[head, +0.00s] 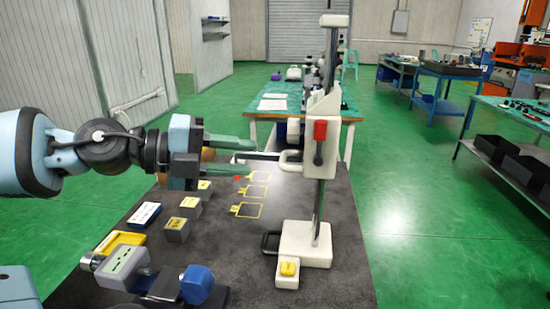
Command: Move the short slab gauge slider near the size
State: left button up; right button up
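A white height gauge stands upright on the dark table (345,270), with a white base (305,243) and a tall metal column. Its slider (323,145) is a white block with a red knob (320,130), partway up the column. A dark bar reaches left from the slider, beside a pale loop-shaped handle (291,167). My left gripper (254,158) is left of the slider, its green fingers spread one above the other. The bar's end lies between the fingertips in the picture; I cannot tell whether they touch it. My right gripper is not in view.
Grey blocks with yellow tops (178,228) stand left, near a blue-and-white box (144,215) and a yellow tray (120,241). Yellow outlines (247,210) mark the table. A grey device (125,265) and blue knob (197,284) are at the front. Space right of the gauge is clear.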

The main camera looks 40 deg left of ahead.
aim_at(274, 160)
pick_arm(q)
jog(key=b+x, duration=0.1)
jog(key=x, duration=0.5)
jog(key=shift+f, duration=0.1)
jog(key=shift+w+d+b, duration=0.2)
jog(key=shift+w+b, duration=0.1)
jog(key=shift+b, duration=0.05)
dwell(0.4)
jog(key=shift+c, duration=0.3)
grip_shut()
